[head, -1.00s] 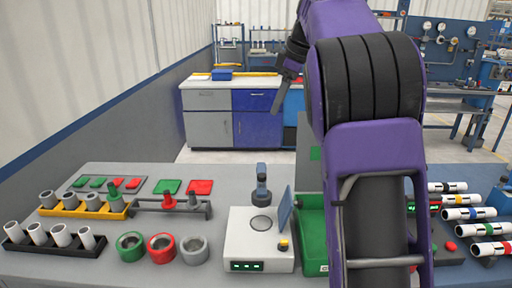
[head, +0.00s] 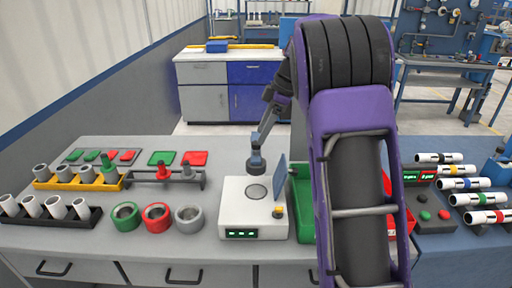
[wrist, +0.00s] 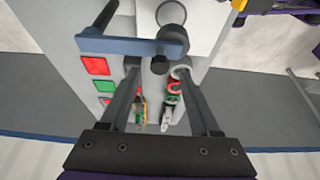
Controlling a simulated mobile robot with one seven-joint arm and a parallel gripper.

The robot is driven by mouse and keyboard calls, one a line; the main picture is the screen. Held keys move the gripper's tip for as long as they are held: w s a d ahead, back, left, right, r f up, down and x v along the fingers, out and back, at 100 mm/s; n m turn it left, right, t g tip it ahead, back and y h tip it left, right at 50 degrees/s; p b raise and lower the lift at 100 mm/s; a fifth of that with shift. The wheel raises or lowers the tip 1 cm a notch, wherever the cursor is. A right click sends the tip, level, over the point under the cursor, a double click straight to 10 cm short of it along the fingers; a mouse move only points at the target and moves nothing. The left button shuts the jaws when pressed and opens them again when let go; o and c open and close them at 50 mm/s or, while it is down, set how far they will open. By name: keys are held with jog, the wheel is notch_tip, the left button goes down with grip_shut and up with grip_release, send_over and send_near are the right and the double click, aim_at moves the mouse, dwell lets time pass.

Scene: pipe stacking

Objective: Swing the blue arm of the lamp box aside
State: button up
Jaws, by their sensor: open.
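The lamp box (head: 240,216) is a white box on the bench with green lit digits on its front and a dark ring on top. Its blue arm (wrist: 105,45) runs left to right across the upper wrist view, with a dark round knob (wrist: 172,42) near its right end. In the head view the knob (head: 256,166) stands behind the ring. My gripper (head: 260,138) points down just above it. In the wrist view my gripper (wrist: 157,66) is open and empty, with its fingertips near the arm's lower edge. I cannot tell whether they touch it.
A green bin (head: 304,212) is close on the right, partly behind my arm. Green, red and grey rings (head: 158,217) and pipe racks (head: 50,220) stand on the left.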

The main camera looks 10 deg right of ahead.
aim_at(256, 146)
jog(key=x, duration=0.5)
jog(key=shift+f, duration=0.15)
grip_shut()
dwell(1.3)
